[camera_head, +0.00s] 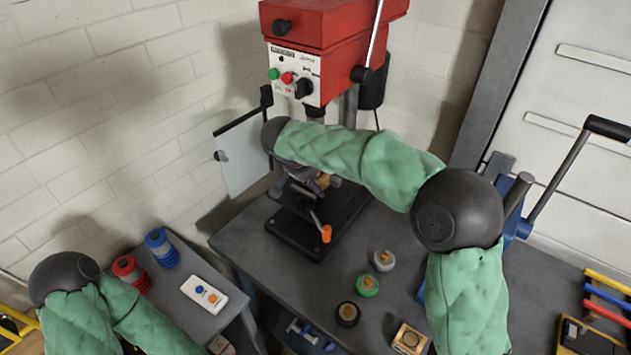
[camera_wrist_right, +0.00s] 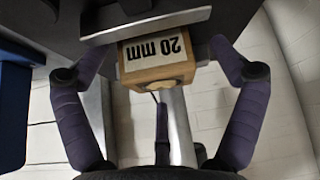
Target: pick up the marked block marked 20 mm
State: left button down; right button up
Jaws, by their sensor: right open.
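The marked block (camera_wrist_right: 155,56) is wooden, with a white face reading "20 mm" upside down in the right wrist view. It sits against a grey metal bar (camera_wrist_right: 150,24) that looks like part of a vise. My right gripper (camera_wrist_right: 160,62) is open, with one purple finger on each side of the block. Contact cannot be made out. In the head view the right gripper (camera_head: 318,183) is under the red drill press, mostly hidden by my forearm. Only a small tan patch of the block shows there. My left arm is at lower left; its gripper is not seen.
The drill press (camera_head: 325,50) stands over its dark base (camera_head: 300,243), with an orange-tipped handle (camera_head: 326,234) in front. Several small round pieces and a wooden block (camera_head: 409,339) lie on the grey table (camera_head: 285,285). A blue-framed lever (camera_head: 560,180) rises at right.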

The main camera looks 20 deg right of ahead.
jog(key=shift+r, duration=0.1)
jog(key=c, duration=1.4)
jog(key=shift+c, duration=0.2)
